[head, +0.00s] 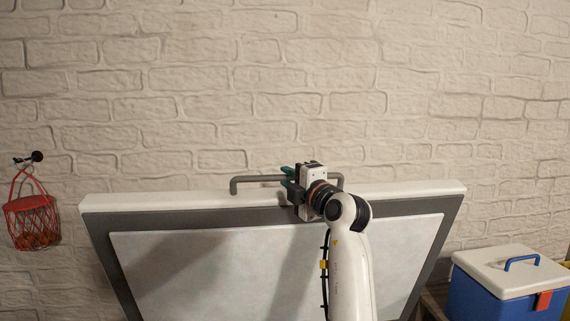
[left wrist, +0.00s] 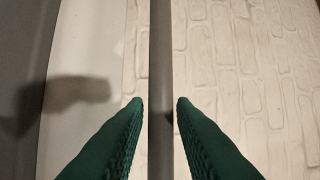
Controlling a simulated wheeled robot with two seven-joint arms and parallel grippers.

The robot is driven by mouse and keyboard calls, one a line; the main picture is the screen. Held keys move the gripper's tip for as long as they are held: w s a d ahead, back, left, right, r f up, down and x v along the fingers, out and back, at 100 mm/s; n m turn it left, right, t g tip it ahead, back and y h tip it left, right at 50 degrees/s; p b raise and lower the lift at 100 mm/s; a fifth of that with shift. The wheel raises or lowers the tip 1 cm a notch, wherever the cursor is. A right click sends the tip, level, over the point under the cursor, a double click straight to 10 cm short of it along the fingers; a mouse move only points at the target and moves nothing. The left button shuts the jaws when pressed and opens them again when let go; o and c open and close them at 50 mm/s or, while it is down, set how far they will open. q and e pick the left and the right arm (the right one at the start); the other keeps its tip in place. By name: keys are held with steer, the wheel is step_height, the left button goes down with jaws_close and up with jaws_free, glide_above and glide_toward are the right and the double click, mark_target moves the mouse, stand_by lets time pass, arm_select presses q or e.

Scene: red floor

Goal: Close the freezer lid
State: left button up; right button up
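The freezer lid (head: 165,203) stands raised and open in the head view, its pale inner panel and dark grey border facing me. A grey bar handle (head: 253,179) runs along its top edge. My left gripper (head: 287,178) is at the middle of that handle, with its green fingers over the bar. In the left wrist view the handle (left wrist: 160,60) passes between the two open green fingers (left wrist: 159,104), with a gap on each side. The freezer body is out of view. My right gripper is not in view.
A white brick wall (head: 300,80) stands behind the lid. A red net basket with orange contents (head: 33,220) hangs on a wall hook at the left. A blue cooler with a white lid (head: 497,296) stands at the lower right, beside the freezer lid.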

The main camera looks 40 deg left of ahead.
arm_select(q)
steer(key=shift+p+x, duration=0.45)
steer(key=shift+x, duration=0.85)
jaws_close()
steer(key=shift+f, duration=0.1)
